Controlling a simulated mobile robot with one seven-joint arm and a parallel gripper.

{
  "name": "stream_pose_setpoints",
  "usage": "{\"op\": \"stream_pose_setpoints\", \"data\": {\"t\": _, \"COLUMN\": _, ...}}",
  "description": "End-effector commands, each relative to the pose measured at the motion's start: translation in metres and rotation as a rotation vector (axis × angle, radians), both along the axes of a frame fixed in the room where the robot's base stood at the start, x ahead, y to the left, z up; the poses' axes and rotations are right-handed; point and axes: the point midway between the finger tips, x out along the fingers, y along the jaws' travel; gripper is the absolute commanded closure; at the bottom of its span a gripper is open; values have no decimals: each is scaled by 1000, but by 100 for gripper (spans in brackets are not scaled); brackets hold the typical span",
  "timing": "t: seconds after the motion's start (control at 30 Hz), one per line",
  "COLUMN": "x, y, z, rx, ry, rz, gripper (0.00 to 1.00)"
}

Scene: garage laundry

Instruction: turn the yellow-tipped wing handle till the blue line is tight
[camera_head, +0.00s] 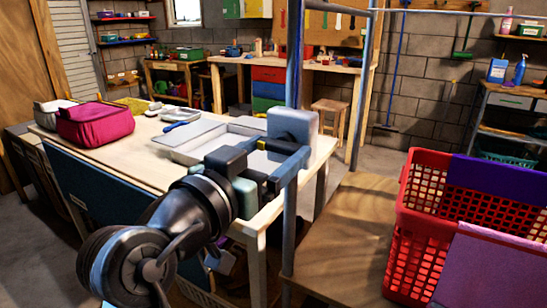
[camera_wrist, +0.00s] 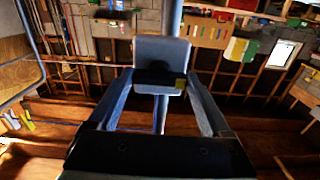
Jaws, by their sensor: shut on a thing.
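A pale grey box (camera_head: 292,125) is on the upright metal post (camera_head: 288,225) at the bench corner. The dark wing handle (camera_wrist: 155,78) is on the face of this box in the wrist view, where it lies about level, its yellow tip (camera_wrist: 181,83) to the right. The yellow tip also shows in the head view (camera_head: 262,145). My gripper (camera_wrist: 161,80) is shut on the handle, a finger on each side; the head view shows it (camera_head: 273,156) from behind. A dark blue line (camera_head: 295,50) runs up along the post; I cannot tell how tight it is.
The workbench (camera_head: 130,160) holds a pale tray (camera_head: 185,150) and a magenta bag (camera_head: 95,124) left of my arm. A red laundry basket (camera_head: 412,235) stands on a wooden surface (camera_head: 345,235) at the right. A wooden stool (camera_head: 330,107) stands behind the post.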

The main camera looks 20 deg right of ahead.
Motion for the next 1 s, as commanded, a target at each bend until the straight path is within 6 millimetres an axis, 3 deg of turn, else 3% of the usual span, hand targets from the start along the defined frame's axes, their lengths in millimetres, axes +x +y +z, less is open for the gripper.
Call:
{"op": "stream_pose_setpoints", "data": {"t": 0.47, "x": 0, "y": 0, "z": -1, "rx": 10, "ry": -8, "rz": 0, "gripper": 73}}
{"op": "stream_pose_setpoints", "data": {"t": 0.5, "x": 0, "y": 0, "z": -1, "rx": 10, "ry": -8, "rz": 0, "gripper": 14}}
{"op": "stream_pose_setpoints", "data": {"t": 0.57, "x": 0, "y": 0, "z": -1, "rx": 10, "ry": -8, "rz": 0, "gripper": 3}}
{"op": "stream_pose_setpoints", "data": {"t": 0.83, "x": 0, "y": 1, "z": 0, "rx": 8, "ry": -9, "rz": 0, "gripper": 0}}
{"op": "stream_pose_setpoints", "data": {"t": 1.0, "x": -10, "y": 14, "z": 0, "rx": 7, "ry": -9, "rz": 2, "gripper": 0}}
